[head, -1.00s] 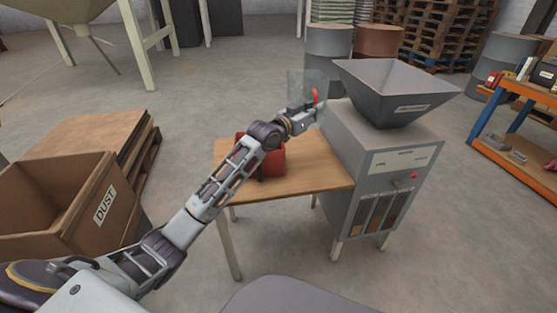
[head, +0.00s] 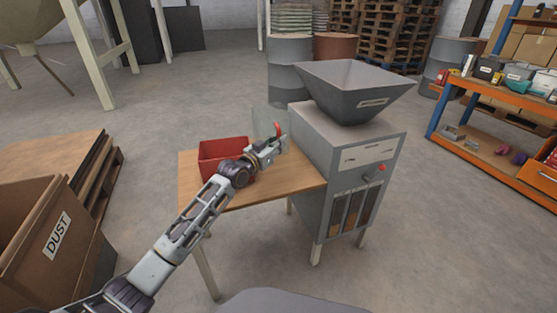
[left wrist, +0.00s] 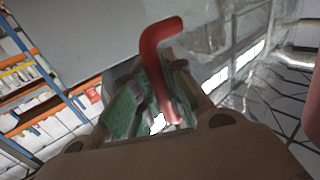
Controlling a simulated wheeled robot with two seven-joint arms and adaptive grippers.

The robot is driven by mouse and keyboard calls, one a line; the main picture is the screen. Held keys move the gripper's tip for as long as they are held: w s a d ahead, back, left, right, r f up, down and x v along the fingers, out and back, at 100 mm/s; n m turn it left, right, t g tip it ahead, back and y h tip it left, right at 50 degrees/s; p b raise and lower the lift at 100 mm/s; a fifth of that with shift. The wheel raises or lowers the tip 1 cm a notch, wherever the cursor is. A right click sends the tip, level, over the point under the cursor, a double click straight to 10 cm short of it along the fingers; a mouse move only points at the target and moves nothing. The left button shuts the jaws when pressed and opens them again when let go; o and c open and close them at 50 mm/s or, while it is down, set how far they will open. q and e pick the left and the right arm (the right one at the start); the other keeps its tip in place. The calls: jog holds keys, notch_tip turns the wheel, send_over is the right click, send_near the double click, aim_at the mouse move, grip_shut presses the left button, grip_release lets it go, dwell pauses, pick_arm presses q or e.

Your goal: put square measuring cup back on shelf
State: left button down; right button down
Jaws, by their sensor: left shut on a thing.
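My left gripper (head: 276,146) is shut on the red handle (head: 278,130) of a clear measuring cup (head: 262,124). It holds the cup in the air over the far right part of the wooden table, left of the grey machine. The cup's clear walls are faint, so its shape is hard to tell. In the left wrist view, the curved red handle (left wrist: 152,62) stands up between the greenish finger pads (left wrist: 160,103). An orange and blue shelf (head: 470,122) stands at the right, well apart from the cup. My right gripper is out of view.
A red bin (head: 215,152) stands on the wooden table (head: 290,184). The grey machine (head: 340,135) with its hopper (head: 358,95) stands between table and shelf. A DUST box (head: 35,235) is at the left. Open floor lies between machine and shelf.

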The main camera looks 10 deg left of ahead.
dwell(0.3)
pick_arm(q)
jog(key=shift+f, duration=0.45)
notch_tip(320, 180, down, 4)
jog(key=shift+f+b, duration=0.1)
jog(key=shift+b, duration=0.9)
jog(key=shift+f, duration=0.45)
